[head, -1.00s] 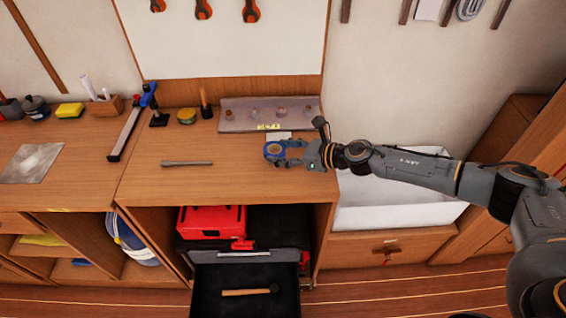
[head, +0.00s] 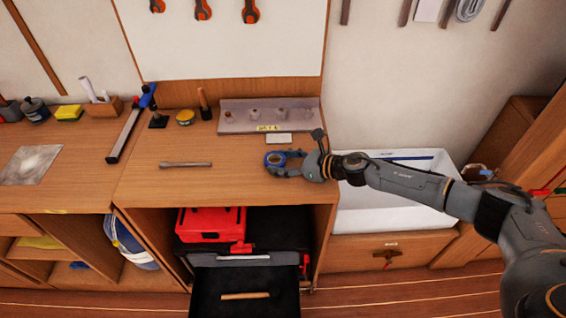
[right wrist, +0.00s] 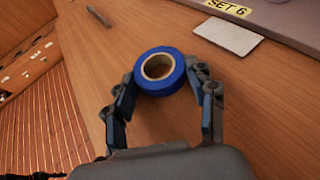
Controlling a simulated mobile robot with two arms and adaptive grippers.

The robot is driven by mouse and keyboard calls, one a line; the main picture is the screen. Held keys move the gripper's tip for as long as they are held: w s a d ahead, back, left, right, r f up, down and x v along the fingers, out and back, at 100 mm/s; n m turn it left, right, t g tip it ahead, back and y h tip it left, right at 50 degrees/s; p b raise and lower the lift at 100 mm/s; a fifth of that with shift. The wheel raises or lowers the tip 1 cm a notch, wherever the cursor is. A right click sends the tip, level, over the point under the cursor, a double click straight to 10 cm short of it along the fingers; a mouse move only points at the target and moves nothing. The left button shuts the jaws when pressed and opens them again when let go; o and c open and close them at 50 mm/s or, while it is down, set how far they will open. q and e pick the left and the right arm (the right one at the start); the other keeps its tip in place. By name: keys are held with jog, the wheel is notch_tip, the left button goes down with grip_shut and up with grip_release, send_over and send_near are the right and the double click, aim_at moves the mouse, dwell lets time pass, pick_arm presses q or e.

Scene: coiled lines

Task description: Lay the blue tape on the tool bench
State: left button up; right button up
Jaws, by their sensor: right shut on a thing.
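The blue tape (head: 275,158) is a roll with a tan core, at the right part of the tool bench (head: 225,187). My right gripper (head: 282,164) is shut on it, coming in from the right. In the right wrist view the tape (right wrist: 160,71) lies flat-side up between the fingertips, a finger on each side of its rim. The wooden bench top is right below it; whether the tape touches the wood I cannot tell. My left gripper is not in view.
A metal rod (head: 186,164) lies left of the tape. A white card (head: 278,139) and a grey rack (head: 268,116) labelled SET 6 are behind it. A white basin (head: 388,217) is to the right. An open drawer (head: 235,280) holds a hammer. Bare wood surrounds the tape.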

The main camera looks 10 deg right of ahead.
jog(key=o, duration=1)
jog(key=shift+s+f, duration=0.2)
jog(key=shift+f, duration=0.45)
jog(key=shift+r, duration=0.25)
jog(key=shift+r+p, duration=0.4)
jog(key=shift+p, duration=0.25)
jog(key=b+v, duration=0.1)
jog(key=v, duration=0.4)
jog(key=b+v, duration=0.1)
jog(key=v, duration=0.5)
jog(key=shift+w+r, duration=0.2)
jog(key=shift+r, duration=0.05)
jog(key=shift+s+d+r, duration=0.25)
jog(key=shift+d+r, duration=0.1)
